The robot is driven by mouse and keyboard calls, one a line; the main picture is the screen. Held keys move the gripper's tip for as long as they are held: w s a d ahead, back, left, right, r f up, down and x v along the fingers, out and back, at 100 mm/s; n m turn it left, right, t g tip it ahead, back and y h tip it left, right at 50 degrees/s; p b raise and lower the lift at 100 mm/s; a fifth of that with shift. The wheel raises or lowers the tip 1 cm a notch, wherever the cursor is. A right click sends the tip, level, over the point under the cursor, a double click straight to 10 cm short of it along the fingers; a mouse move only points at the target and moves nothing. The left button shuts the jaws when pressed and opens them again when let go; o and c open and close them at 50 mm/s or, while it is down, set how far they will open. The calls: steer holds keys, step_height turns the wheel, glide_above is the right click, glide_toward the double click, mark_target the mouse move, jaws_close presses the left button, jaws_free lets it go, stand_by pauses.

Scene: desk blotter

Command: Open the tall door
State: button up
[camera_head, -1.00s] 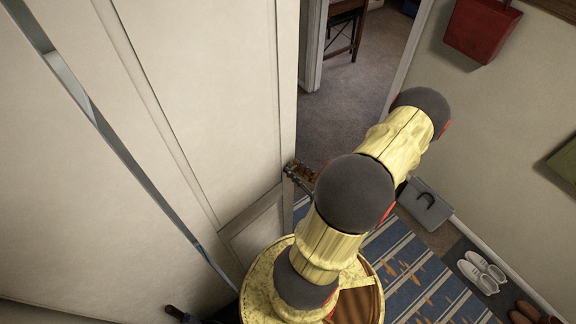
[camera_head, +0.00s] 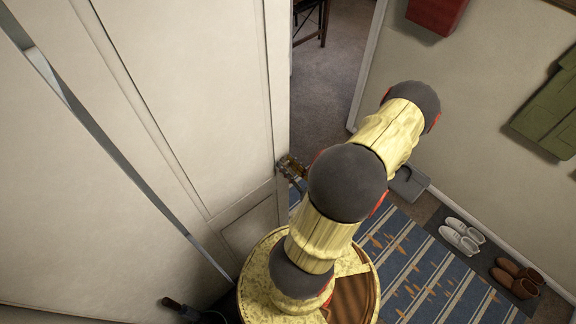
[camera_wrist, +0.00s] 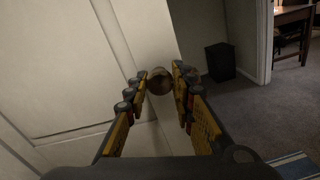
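The tall door (camera_head: 200,90) is a pale panelled door filling the left of the head view. It stands ajar, with a carpeted room visible past its free edge. It also shows at the left of the wrist view (camera_wrist: 60,60). Its round, dull brass knob (camera_wrist: 159,81) sits near that edge. My gripper (camera_wrist: 160,79) has its fingertips on both sides of the knob, close against it, and appears shut on it. In the head view, my arm partly hides the gripper, and the knob cannot be clearly told apart.
A striped blue rug (camera_head: 400,250) lies right of my base. Shoes (camera_head: 460,236) stand on a dark mat along the right wall. A red box (camera_head: 437,12) and a green object (camera_head: 550,115) hang on that wall. A dark bin (camera_wrist: 221,61) stands beyond the door.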

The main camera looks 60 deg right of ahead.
mark_target(281, 141)
steer(key=o, duration=0.4)
step_height(281, 141, up, 10)
stand_by(0.7)
stand_by(0.7)
